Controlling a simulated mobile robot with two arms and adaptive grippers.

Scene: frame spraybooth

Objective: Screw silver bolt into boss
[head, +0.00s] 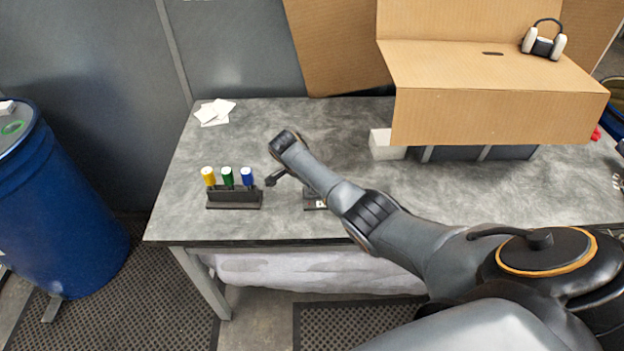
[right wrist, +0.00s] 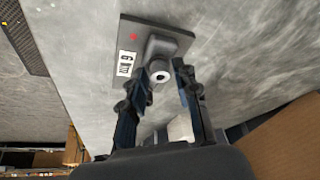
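In the right wrist view a dark rectangular plate (right wrist: 182,38) lies on the grey table with a label and a red dot. A raised dark boss (right wrist: 165,46) stands on it. A pale silver ring with a dark centre (right wrist: 160,76) shows at its near end; I cannot tell whether this is the bolt or the boss's opening. My right gripper (right wrist: 163,84) is open, with one finger on either side of the ring and a gap between them. In the head view the plate (head: 314,204) is mostly behind my right arm. My left gripper is not in view.
A dark rack (head: 234,198) with yellow, green and blue capped pieces stands left of my right arm. White cards (head: 214,112) lie at the back left. A white block (head: 384,146) and a large cardboard piece (head: 490,112) are at the right. A blue drum (head: 55,210) stands left of the table.

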